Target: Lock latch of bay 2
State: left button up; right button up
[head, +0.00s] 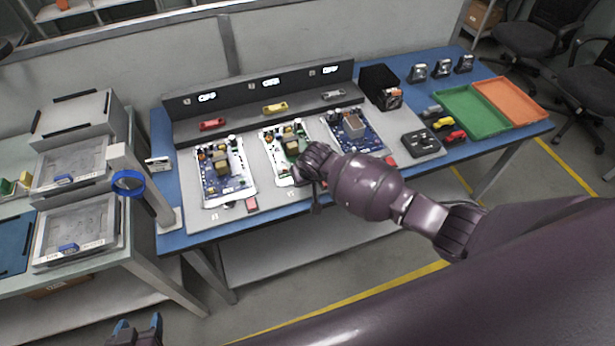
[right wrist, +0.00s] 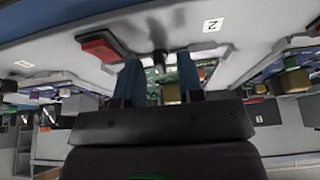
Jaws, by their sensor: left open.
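Bay 2 holds a green circuit board (head: 284,143) in the middle of the grey fixture. My right gripper reaches over the front edge of this board and covers its latch area in the head view. In the right wrist view the fingers of my right gripper (right wrist: 160,80) are apart, with nothing seen clamped between them. A small dark lever (right wrist: 159,60) shows beyond the gap between the fingertips; contact is unclear. A red block (right wrist: 103,46) lies left of it and a "2" label (right wrist: 211,25) right of it. My left gripper (head: 136,325) is open and empty, low at left.
Blue boards sit in bay 1 (head: 225,172) and bay 3 (head: 353,131). A black box (head: 378,84), a green tray (head: 472,112) and an orange tray (head: 510,98) stand right. A post with a blue ring (head: 128,183) stands left of the fixture.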

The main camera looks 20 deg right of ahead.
jog(key=shift+r, duration=0.1)
jog(key=v, duration=1)
jog(key=shift+s+r, duration=0.2)
jog(key=shift+r, duration=0.05)
dwell(0.3)
jog(key=w+a+r+n+t+y, duration=0.3)
jog(key=w+r+n+t, duration=0.1)
jog(key=w+r+t, duration=0.15)
jog(key=s+d+f+m+h+b, duration=0.1)
jog(key=s+d+f, duration=0.3)
jog(key=s, duration=0.5)
jog(key=s+d+f+m+t+h+b, duration=0.1)
jog(key=s+d+f, duration=0.4)
jog(key=s, duration=0.4)
jog(key=s+d+f+m+h+b, duration=0.1)
jog(key=s+d+f, duration=0.3)
jog(key=s, duration=0.5)
jog(key=shift+s+d+f+t, duration=0.25)
jog(key=shift+d+f+t, duration=0.1)
jog(key=shift+f, duration=0.35)
